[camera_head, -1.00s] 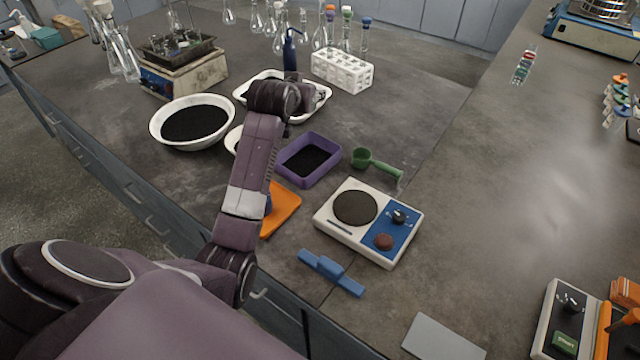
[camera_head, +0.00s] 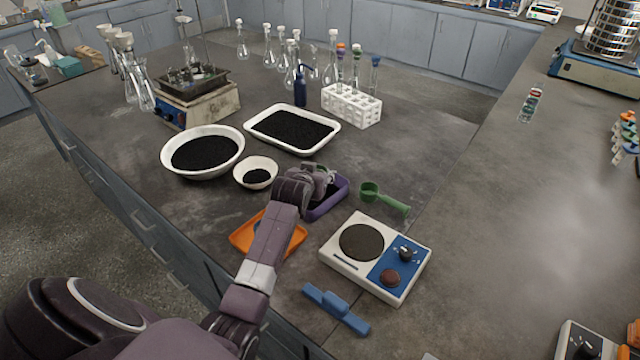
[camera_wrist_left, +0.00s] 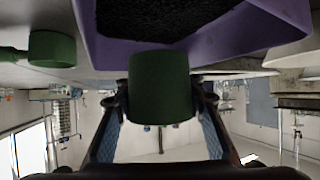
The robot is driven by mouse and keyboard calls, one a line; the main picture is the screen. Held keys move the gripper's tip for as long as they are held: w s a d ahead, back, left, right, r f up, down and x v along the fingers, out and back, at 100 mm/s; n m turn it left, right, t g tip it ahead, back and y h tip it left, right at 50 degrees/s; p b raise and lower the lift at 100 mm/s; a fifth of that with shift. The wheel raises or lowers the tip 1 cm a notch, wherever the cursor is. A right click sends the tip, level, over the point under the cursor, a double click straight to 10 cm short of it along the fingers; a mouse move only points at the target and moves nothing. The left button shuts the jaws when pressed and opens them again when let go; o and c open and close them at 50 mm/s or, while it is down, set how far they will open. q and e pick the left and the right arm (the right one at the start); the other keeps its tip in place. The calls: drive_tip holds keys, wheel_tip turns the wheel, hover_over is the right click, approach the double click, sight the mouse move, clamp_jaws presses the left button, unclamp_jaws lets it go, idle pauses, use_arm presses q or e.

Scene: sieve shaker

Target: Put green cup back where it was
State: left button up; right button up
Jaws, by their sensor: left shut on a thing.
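My left gripper (camera_head: 326,178) is over the purple tray (camera_head: 329,206), whose black granules are mostly hidden by the gripper and arm. In the left wrist view the gripper (camera_wrist_left: 160,104) is shut on a small dark green cup (camera_wrist_left: 160,86), which sits between the two fingertips. The purple tray (camera_wrist_left: 200,45) with its black fill shows close by the cup there. A green scoop with a handle (camera_head: 386,198) lies on the bench right of the purple tray; its round bowl (camera_wrist_left: 52,48) also shows in the left wrist view. My right gripper is not in view.
A white bowl (camera_head: 240,139), a smaller white bowl (camera_head: 272,163) and a white tray (camera_head: 336,122) hold black granules. An orange tray (camera_head: 242,238), a scale (camera_head: 340,262) and a blue object (camera_head: 336,308) are nearer. A white rack (camera_head: 350,108) stands behind.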

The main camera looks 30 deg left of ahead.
use_arm(q)
drive_tip(key=shift+f, duration=2.1)
drive_tip(key=shift+f, duration=0.1)
drive_tip(key=o, duration=1.2)
drive_tip(key=shift+c, duration=0.2)
drive_tip(key=shift+s+d+r, duration=0.15)
drive_tip(key=shift+s+r, duration=0.2)
drive_tip(key=shift+s, duration=0.1)
drive_tip(key=v, duration=1)
drive_tip(key=shift+s+d+r, duration=0.1)
drive_tip(key=shift+s+r, duration=0.15)
drive_tip(key=shift+s, duration=0.2)
